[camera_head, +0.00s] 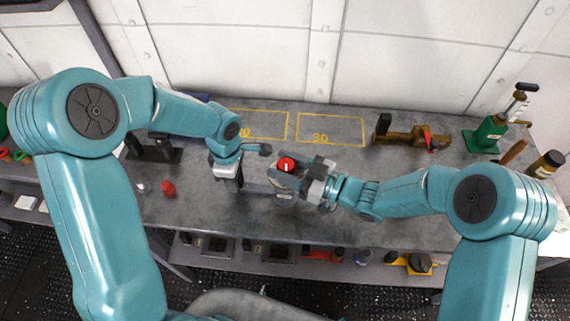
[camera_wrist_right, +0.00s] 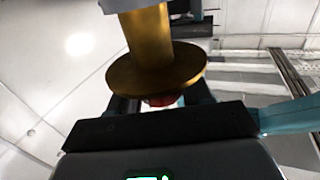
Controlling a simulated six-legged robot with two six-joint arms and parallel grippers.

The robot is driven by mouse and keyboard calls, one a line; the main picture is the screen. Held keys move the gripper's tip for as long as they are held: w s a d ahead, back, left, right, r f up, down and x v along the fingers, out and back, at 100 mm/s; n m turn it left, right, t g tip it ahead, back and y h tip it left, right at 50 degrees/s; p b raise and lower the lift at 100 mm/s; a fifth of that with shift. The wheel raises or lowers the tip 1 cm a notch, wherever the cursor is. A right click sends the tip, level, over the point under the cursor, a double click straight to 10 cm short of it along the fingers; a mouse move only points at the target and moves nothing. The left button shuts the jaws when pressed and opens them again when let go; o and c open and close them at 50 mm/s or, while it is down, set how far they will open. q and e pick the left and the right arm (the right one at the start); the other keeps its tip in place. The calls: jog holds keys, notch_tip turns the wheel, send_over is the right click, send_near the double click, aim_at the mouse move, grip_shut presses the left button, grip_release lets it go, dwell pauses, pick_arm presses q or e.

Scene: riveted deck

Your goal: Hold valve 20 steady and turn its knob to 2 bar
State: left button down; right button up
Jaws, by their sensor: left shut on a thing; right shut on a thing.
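My left gripper (camera_head: 270,188) reaches in from the left and is shut on the valve body. My right gripper (camera_head: 294,170) comes from the right and is shut on the red knob. In the right wrist view a brass stem with a wide disc (camera_wrist_right: 157,75) shows, with a bit of red knob (camera_wrist_right: 161,99) beside the dark gripper.
Yellow outlines, one marked 30 (camera_head: 320,138), lie bare behind the valve. A brass valve piece (camera_head: 412,137) and a green tool (camera_head: 487,134) stand right. A small red item (camera_head: 168,188) lies left. Below the bench, a shelf (camera_head: 345,272) holds several parts.

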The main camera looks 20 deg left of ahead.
jog(key=n+g, duration=0.2)
jog(key=g, duration=0.2)
jog(key=n+g, duration=0.3)
jog(key=g, duration=0.1)
jog(key=shift+n+h, duration=0.3)
jog(key=shift+h, duration=0.1)
jog(key=n+g+h, duration=0.2)
jog(key=g, duration=0.1)
jog(key=n+g+h, duration=0.1)
jog(key=n+g, duration=0.1)
jog(key=g, duration=0.1)
jog(key=shift+s+n+h, duration=0.1)
jog(key=shift+n+h, duration=0.2)
jog(key=shift+h, duration=0.1)
jog(key=shift+r+g, duration=0.1)
jog(key=shift+g, duration=0.4)
jog(key=shift+n+g+h, duration=0.3)
jog(key=shift+n+h, duration=0.1)
jog(key=shift+h, duration=0.2)
jog(key=o, duration=1)
jog(key=shift+m+t+y, duration=0.3)
jog(key=shift+t+y, duration=0.1)
jog(key=shift+y, duration=0.1)
